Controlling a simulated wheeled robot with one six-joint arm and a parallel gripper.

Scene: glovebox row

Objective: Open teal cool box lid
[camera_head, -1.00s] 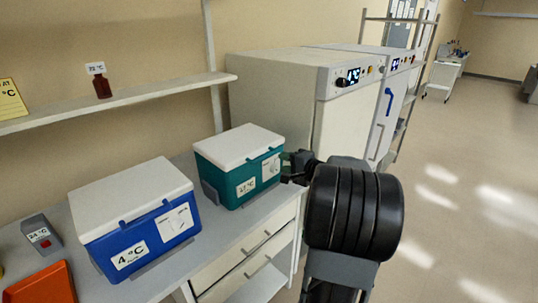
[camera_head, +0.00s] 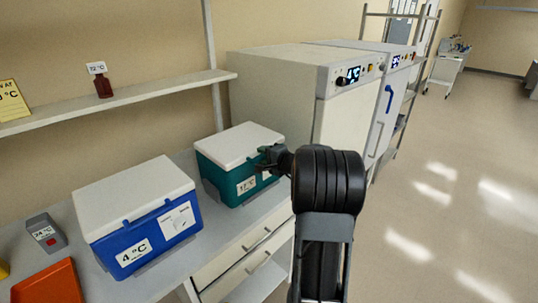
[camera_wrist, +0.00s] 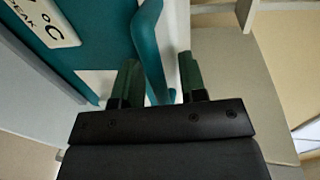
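The teal cool box (camera_head: 222,183) stands on the bench with its white lid (camera_head: 238,145) shut. Its front carries a temperature label and a paper sheet, partly hidden by my gripper (camera_head: 268,158), which is at the front edge of the lid. In the wrist view, a curved teal handle (camera_wrist: 150,45) runs between the two fingers of my gripper (camera_wrist: 160,82), closer to the left finger. The fingers are apart, with a clear gap on the right side. Whether the left finger touches the handle cannot be told.
A blue cool box (camera_head: 140,235) with a white lid stands left of the teal one. A grey device (camera_head: 44,234) and an orange tray (camera_head: 48,285) lie farther left. A white cabinet (camera_head: 340,115) stands behind right. A shelf (camera_head: 130,97) runs above the bench.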

